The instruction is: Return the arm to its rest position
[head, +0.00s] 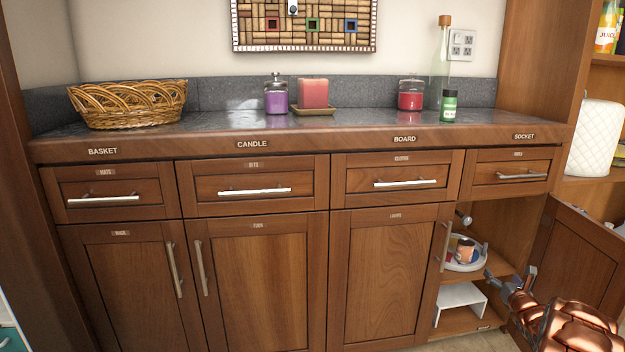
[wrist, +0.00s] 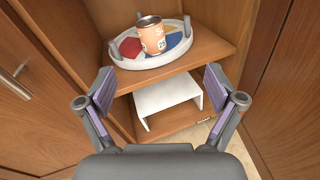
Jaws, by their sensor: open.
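My gripper (wrist: 162,112) is open and empty in the wrist view, its two fingers spread wide in front of an open cabinet. In the head view my gripper (head: 522,280) shows at the lower right, beside the open cabinet. Beyond the fingers, a round white tray (wrist: 125,62) stands on the cabinet's upper shelf. An orange can (wrist: 151,38) stands upright on it. The can also shows in the head view (head: 465,251). Nothing is between the fingers.
A white stand (head: 459,299) sits on the lower shelf. The open cabinet door (head: 585,262) is close on the right. The counter above holds a wicker basket (head: 128,103), candles (head: 313,93), a tall clear bottle (head: 440,65) and a small green bottle (head: 449,107).

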